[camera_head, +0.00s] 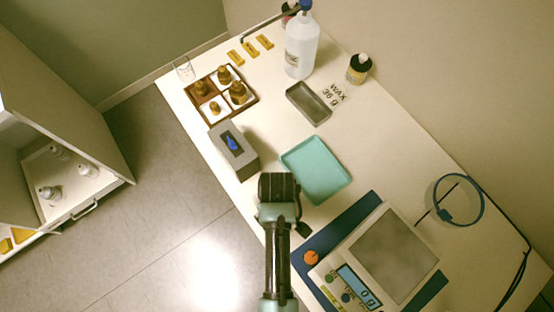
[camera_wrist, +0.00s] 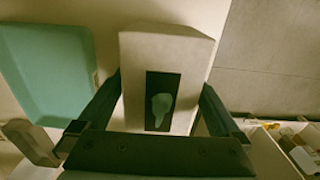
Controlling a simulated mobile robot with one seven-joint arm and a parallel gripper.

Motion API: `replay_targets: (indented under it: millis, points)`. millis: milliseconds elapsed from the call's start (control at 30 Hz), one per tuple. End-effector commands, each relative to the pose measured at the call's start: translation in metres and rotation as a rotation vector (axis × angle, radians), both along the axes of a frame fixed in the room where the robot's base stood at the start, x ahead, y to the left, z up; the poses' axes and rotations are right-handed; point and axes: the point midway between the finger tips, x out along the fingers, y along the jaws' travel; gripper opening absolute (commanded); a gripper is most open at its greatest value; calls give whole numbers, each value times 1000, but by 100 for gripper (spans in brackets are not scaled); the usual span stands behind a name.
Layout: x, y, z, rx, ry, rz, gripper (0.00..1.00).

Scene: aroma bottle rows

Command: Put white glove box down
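The white glove box (camera_head: 222,133) is a pale box with a dark opening and a blue glove showing in it. In the head view it is at the table's left edge, left of the teal tray. My gripper (camera_head: 279,186) is at the box's lower right end there, its fingers hidden. In the wrist view the glove box (camera_wrist: 167,55) is between my two fingers (camera_wrist: 160,88), whose tips appear to touch its sides. I cannot tell whether its underside touches the table.
The teal tray (camera_head: 316,168) lies just right of the box. A wooden rack (camera_head: 210,93) of amber bottles stands above it. A grey metal tray (camera_head: 308,102), a white bottle (camera_head: 301,47) and a scale (camera_head: 388,255) are also on the table. Bare tabletop (camera_head: 270,128) shows between box and metal tray.

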Motion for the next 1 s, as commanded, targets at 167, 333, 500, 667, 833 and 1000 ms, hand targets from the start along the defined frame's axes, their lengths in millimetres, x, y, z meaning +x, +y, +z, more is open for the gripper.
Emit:
replay_targets:
  millis: [167,333,500,667,833,1000]
  points:
    - [0,0,5,0,0,0,100]
    - [1,0,30,0,-3,0,100]
    - [1,0,69,0,-5,0,100]
    - [1,0,99,0,-4,-1,100]
    - [1,0,118,0,-1,-1,100]
    - [33,1,143,5,-120,-29,100]
